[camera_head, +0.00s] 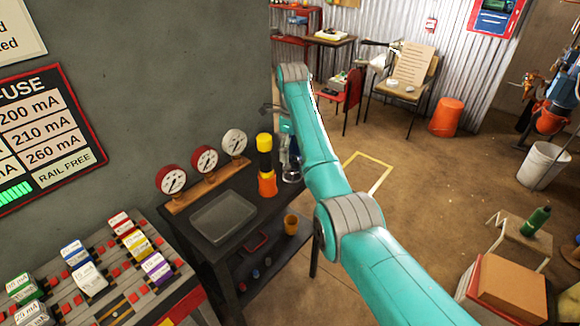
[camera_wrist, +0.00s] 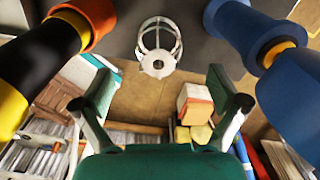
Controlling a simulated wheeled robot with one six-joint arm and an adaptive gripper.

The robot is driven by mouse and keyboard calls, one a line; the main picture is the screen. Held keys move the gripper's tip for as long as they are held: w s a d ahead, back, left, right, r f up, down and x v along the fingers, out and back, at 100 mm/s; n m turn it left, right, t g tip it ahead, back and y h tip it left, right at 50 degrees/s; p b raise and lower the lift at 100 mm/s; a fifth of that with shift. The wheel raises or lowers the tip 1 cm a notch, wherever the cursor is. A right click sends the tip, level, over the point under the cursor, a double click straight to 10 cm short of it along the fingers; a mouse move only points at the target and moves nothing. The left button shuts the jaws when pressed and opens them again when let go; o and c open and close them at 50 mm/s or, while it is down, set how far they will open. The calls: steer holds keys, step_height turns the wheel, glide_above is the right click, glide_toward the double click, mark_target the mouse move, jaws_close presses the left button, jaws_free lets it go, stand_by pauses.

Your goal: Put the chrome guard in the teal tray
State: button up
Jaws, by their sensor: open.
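The chrome guard (camera_wrist: 160,45), a wire cage with a round hub, stands on the dark table top at the upper middle of the wrist view. In the head view, part of the guard (camera_head: 291,174) shows beside my arm, right of the yellow, black and orange post. My gripper (camera_wrist: 160,95) is open and empty, with the guard beyond its fingertips and apart from them. In the head view my arm mostly hides the gripper. No clearly teal tray shows; a shallow grey tray (camera_head: 222,222) lies empty on the dark table.
The yellow, black and orange post (camera_head: 265,165) stands close left of the guard. A blue cylinder (camera_wrist: 280,85) with a yellow band is close on the right in the wrist view. Gauges (camera_head: 205,160) on a wooden strip line the wall behind the tray. An orange cup (camera_head: 291,224) sits lower.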

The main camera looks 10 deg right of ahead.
step_height(320, 180, down, 8)
steer(key=shift+s+f, duration=0.15)
steer(key=shift+f, duration=0.05)
steer(key=c, duration=1.5)
steer(key=shift+c, duration=1.1)
steer(key=shift+c, duration=0.5)
